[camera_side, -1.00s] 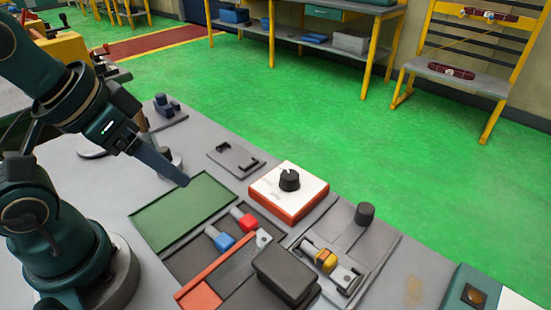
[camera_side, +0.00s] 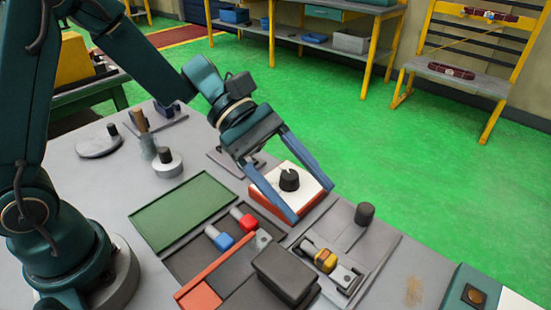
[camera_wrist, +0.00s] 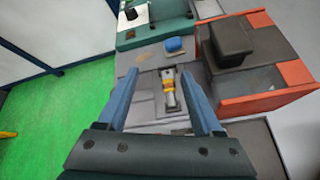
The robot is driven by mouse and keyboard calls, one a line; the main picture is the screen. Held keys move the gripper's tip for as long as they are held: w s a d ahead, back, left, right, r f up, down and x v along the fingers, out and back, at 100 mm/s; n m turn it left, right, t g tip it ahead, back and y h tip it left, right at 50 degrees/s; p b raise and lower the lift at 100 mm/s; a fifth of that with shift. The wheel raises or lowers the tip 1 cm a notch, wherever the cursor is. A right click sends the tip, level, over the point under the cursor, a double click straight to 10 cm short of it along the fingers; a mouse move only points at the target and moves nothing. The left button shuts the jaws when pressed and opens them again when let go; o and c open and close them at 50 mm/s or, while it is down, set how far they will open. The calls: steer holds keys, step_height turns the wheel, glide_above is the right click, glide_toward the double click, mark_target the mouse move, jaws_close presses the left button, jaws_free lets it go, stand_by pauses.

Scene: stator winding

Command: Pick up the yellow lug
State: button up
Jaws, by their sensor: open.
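The yellow lug (camera_side: 326,260) lies in a grey fixture (camera_side: 345,280) at the front right in the side view, with grey metal parts at both ends. In the wrist view the yellow lug (camera_wrist: 169,86) shows ahead, between the lines of the two fingers. My gripper (camera_side: 312,204) is open and empty, its blue fingers wide apart over the white and red box, up and left of the lug in the side view. The open gripper also shows in the wrist view (camera_wrist: 160,75). The fingers do not touch the lug.
A white and red box with a black knob (camera_side: 289,180) stands behind the fixture. A dark block (camera_side: 286,272) sits in the tray left of the lug, near a red lug (camera_side: 243,218) and a blue lug (camera_side: 219,237). A black post (camera_side: 364,213) rises right. The green mat (camera_side: 183,212) is empty.

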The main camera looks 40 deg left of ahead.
mark_target(321, 252)
steer(key=f+n, duration=0.1)
steer(key=f, duration=0.1)
steer(key=f+n, duration=0.1)
steer(key=f, duration=0.2)
steer(key=f+n, duration=0.1)
steer(key=f, duration=0.1)
steer(key=shift+w+f+n+h, duration=0.3)
steer(key=shift+w+f, duration=0.1)
steer(key=shift+s+d+f+g, duration=0.1)
steer(key=shift+s+f+g, duration=0.05)
steer(key=shift+f+g, duration=0.15)
steer(key=shift+x, duration=2.55)
jaws_close()
